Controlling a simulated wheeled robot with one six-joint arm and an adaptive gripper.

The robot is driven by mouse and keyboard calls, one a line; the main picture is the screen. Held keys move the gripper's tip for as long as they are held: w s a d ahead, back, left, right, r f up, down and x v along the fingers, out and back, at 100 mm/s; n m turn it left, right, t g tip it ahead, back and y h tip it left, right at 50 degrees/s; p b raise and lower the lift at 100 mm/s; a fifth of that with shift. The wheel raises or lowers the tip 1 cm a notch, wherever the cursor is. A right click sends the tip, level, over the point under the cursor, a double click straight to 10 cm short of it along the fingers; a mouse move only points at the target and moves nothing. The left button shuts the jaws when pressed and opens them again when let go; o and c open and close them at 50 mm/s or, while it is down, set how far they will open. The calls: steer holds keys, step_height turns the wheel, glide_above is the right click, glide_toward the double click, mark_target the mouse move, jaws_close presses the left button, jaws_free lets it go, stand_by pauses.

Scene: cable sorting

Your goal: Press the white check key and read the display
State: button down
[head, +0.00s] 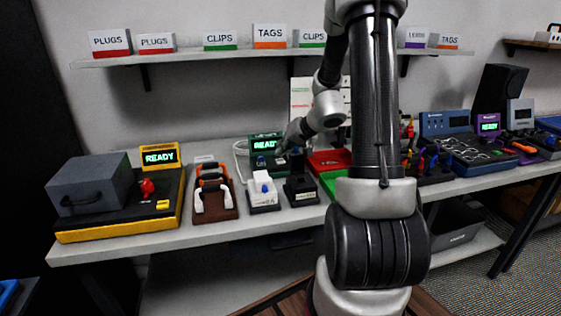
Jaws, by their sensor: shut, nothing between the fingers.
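My gripper (281,151) is small and dark in the head view, at the end of the arm that reaches down to the left. It is shut and empty, over the right part of a dark green tester at the back of the bench. The tester's display (266,145) reads READY in green letters.
A yellow and black tester (120,226) at left also reads READY. A brown tray (228,209) holds orange and white handled items. A white stand (263,194) and a black stand (301,192) are in front of the green tester. A shelf (190,58) with labelled boxes runs above.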

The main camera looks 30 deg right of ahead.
mark_target(283, 159)
steer(key=shift+f, duration=0.1)
steer(key=shift+f, duration=0.35)
steer(key=shift+f, duration=0.35)
stand_by(0.7)
steer(key=shift+r, duration=0.8)
steer(key=shift+r, duration=2.5)
